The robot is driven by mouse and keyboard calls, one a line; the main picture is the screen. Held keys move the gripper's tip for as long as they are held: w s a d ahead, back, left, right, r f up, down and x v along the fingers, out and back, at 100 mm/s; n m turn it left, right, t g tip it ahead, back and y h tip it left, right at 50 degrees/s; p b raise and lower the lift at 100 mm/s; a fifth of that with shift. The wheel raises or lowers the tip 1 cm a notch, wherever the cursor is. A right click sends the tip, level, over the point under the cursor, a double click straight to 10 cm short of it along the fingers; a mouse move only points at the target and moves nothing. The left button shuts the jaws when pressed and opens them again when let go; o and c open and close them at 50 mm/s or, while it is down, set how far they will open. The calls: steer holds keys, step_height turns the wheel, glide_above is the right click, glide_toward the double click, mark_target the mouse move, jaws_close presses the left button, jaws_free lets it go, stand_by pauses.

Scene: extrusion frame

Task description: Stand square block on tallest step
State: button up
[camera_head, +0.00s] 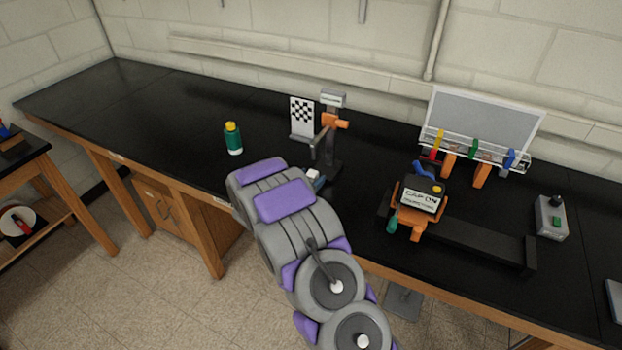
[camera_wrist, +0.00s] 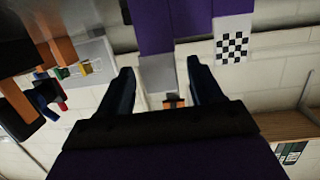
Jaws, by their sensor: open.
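My gripper (camera_wrist: 162,85) shows in the wrist view as two dark fingers spread apart, with no object clearly held between them. In the head view my arm hides most or all of it. I cannot make out a square block or a set of steps for certain. A small white piece (camera_head: 313,175) with blue beside it shows just past the end of my arm, in front of the dark stand. A grey form (camera_wrist: 157,73) and a small orange part (camera_wrist: 173,101) appear between the fingers in the wrist view, at a distance I cannot judge.
A green bottle (camera_head: 233,140) stands on the black bench (camera_head: 165,105). A checkerboard panel (camera_head: 302,118) stands beside an orange-fitted stand (camera_head: 332,140). To the right are a labelled box (camera_head: 421,198), a tool rack (camera_head: 478,147) and a grey button box (camera_head: 551,218). The bench's left part is clear.

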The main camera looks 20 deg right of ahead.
steer(key=shift+s+f, duration=0.15)
steer(key=shift+f, duration=0.3)
steer(key=shift+r, duration=0.3)
steer(key=s+a+r+n+y+p, duration=0.1)
steer(key=a+r+y, duration=0.2)
steer(key=a, duration=0.4)
steer(key=s+a+r+n+t+y, duration=0.1)
steer(key=a+r+y, duration=0.2)
steer(key=a, duration=0.4)
steer(key=s+a+r+n+y+p, duration=0.1)
steer(key=a+r+y, duration=0.2)
steer(key=a, duration=0.3)
steer(key=s+a+r+n+g+y, duration=0.2)
steer(key=s+a+r+n+y, duration=0.3)
steer(key=s+a, duration=0.4)
steer(key=s+d+r+n+g, duration=0.1)
steer(key=s+d+g, duration=0.2)
steer(key=s, duration=0.9)
steer(key=s+d+r+n+g, duration=0.1)
steer(key=s+d+r+g, duration=0.1)
steer(key=s, duration=1.1)
steer(key=s+d+r+n+g+h, duration=0.1)
steer(key=s+d+g, duration=0.3)
steer(key=s, duration=0.8)
steer(key=shift+s+d+r+g, duration=0.15)
steer(key=shift+s+d+g, duration=0.15)
steer(key=shift+s+g, duration=0.1)
